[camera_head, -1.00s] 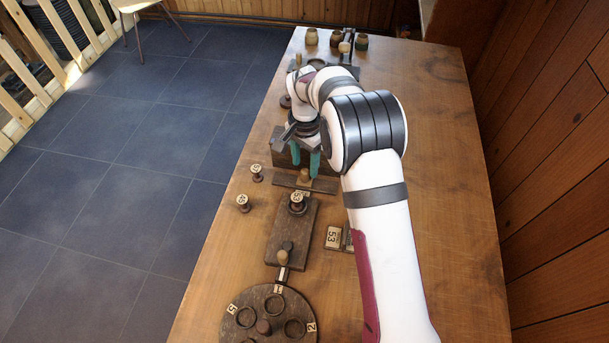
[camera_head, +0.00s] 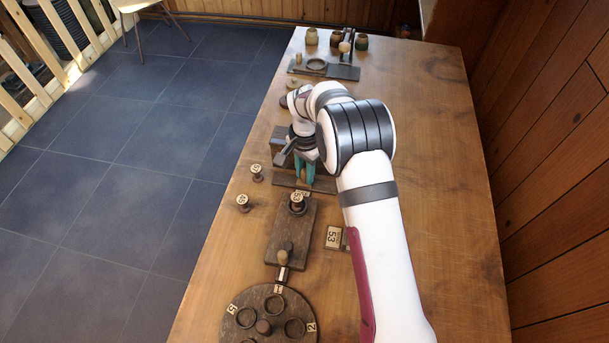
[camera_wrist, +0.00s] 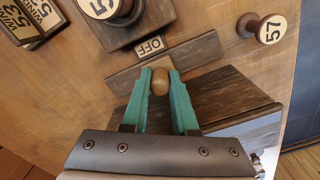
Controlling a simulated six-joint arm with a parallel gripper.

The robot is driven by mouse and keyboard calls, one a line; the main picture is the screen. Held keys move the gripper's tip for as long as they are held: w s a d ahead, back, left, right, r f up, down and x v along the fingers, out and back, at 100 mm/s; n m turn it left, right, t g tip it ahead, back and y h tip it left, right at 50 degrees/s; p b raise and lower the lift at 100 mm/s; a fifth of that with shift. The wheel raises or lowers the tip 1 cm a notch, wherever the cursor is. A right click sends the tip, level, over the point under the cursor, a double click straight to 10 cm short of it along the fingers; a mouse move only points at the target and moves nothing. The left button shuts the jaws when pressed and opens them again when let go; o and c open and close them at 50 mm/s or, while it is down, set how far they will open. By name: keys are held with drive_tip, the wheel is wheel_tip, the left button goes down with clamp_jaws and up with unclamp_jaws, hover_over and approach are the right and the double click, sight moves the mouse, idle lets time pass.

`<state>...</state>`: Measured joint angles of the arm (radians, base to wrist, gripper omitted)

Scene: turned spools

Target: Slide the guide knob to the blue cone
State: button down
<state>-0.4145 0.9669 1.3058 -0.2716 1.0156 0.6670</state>
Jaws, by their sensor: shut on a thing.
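My gripper (camera_head: 304,179) is low over a dark wooden strip (camera_head: 282,180) near the table's left edge. In the wrist view its two teal fingers (camera_wrist: 160,80) are shut on a rounded tan wooden knob (camera_wrist: 160,86), one on each side. The knob stands at the strip (camera_wrist: 198,52), close to an "OFF" label (camera_wrist: 150,46). In the head view the fingers hide this knob. Another tan knob (camera_head: 282,257) stands on the dark board nearer the camera. I cannot make out a blue cone in either view.
A numbered spool (camera_head: 297,203) stands on the board, with two loose spools (camera_head: 257,172) (camera_head: 243,203) to its left. A round holder (camera_head: 240,303) with sockets is in front. A "53" block (camera_head: 333,237) lies right of the board. The table's right side is clear.

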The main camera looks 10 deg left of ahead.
drive_tip(key=shift+a, duration=1.8)
drive_tip(key=c, duration=0.7)
unclamp_jaws()
wheel_tip(320, 180, up, 7)
clamp_jaws()
